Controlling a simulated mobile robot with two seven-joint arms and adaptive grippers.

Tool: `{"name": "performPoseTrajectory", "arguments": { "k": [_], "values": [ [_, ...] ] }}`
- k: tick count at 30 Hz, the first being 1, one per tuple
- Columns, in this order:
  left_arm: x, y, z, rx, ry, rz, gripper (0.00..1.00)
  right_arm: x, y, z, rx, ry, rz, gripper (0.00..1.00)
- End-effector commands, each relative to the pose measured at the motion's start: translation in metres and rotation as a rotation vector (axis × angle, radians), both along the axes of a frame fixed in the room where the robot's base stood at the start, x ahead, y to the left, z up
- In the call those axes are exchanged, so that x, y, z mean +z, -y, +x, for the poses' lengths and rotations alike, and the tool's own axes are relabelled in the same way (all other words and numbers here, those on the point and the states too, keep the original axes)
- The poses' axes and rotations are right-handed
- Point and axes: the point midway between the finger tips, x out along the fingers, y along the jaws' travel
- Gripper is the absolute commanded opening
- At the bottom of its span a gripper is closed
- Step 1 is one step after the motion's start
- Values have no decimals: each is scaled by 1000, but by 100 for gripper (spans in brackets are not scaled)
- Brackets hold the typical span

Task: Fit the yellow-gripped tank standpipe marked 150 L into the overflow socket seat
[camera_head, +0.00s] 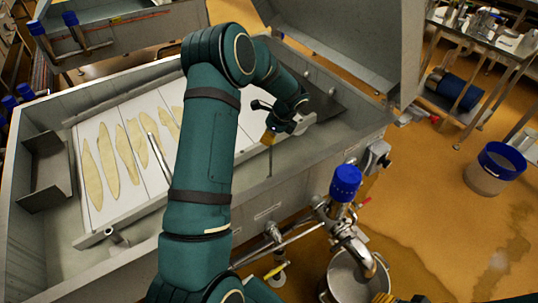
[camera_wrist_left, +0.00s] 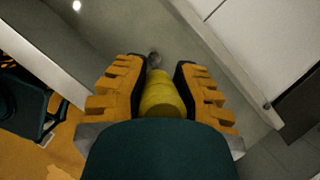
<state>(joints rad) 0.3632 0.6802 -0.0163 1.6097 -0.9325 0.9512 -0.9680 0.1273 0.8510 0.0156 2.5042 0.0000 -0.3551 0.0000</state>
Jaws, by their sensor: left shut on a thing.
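My left gripper (camera_head: 270,136) is over the right part of the long steel tank, and its orange-yellow fingers also show in the left wrist view (camera_wrist_left: 160,66). It is shut on the yellow grip (camera_wrist_left: 161,98) of the standpipe, which lies between the two fingers. A thin rod (camera_head: 270,162) shows below the gripper in the head view. A small grey round end (camera_wrist_left: 154,60) shows past the grip in the wrist view. The 150 L mark is not readable. I cannot make out the overflow socket seat. A yellow and dark piece at the bottom edge may be my right gripper (camera_head: 384,298).
The steel tank (camera_head: 257,214) holds white boards with several pale strips (camera_head: 127,154). A raised steel lid (camera_head: 345,40) stands behind right. A blue-topped valve (camera_head: 345,183) and a steel pot (camera_head: 350,278) are in front. A blue-rimmed bucket (camera_head: 494,168) stands on the floor at right.

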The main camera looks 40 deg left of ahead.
Motion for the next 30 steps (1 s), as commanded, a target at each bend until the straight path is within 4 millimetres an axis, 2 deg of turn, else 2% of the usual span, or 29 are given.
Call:
{"name": "performPoseTrajectory", "arguments": {
  "k": [1,5,12,20,21,22,30],
  "values": [
    [-9,0,0,-1,1,0,0,-3,0,1,0,1,0,48],
    [-18,0,1,0,1,0,0,-5,0,1,-1,2,0,48],
    [-49,0,1,0,1,-1,0,-13,0,3,-2,5,-1,48],
    [-49,0,1,0,2,0,0,-12,0,3,-2,6,-1,48],
    [-49,0,1,1,2,0,39,-12,0,3,-2,6,-1,48],
    [-49,0,1,1,2,0,49,-12,0,3,-2,6,-1,48],
    [-49,0,1,1,1,0,49,-12,0,3,-2,5,-1,48]
  ]
}}
